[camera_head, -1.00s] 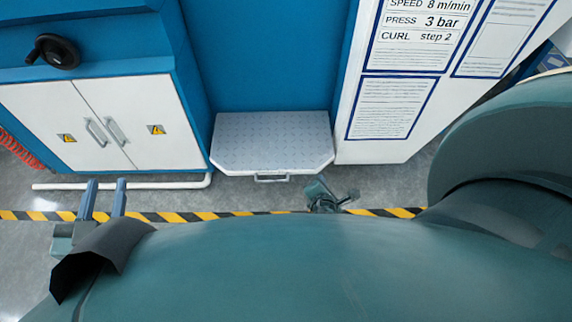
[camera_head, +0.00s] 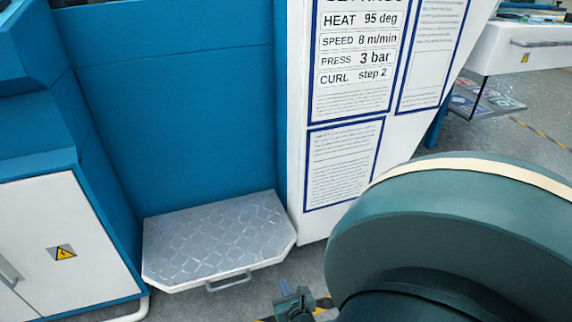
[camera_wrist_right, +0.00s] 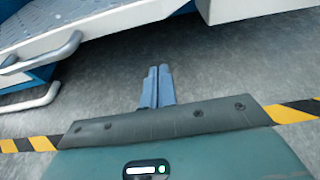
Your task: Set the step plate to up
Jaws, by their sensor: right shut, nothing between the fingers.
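The step plate (camera_head: 205,240) is a grey metal tread-patterned plate, lying flat and jutting out from the foot of the blue machine. Its front edge carries a small bar handle (camera_head: 228,282). My right gripper (camera_head: 292,293) is low in front of the plate, to the right of the handle and apart from it. In the right wrist view, its two fingers (camera_wrist_right: 157,84) are together with nothing between them, over the bare floor. The plate (camera_wrist_right: 70,22) and its handle (camera_wrist_right: 45,52) show at the upper left there. My left gripper is out of view.
A white panel (camera_head: 296,190) with setting sheets stands right of the plate. A white cabinet (camera_head: 60,225) stands to its left, with a white floor rail (camera_head: 132,312) below. Black-yellow tape (camera_wrist_right: 292,110) marks the floor. A white table (camera_head: 515,45) is at the far right.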

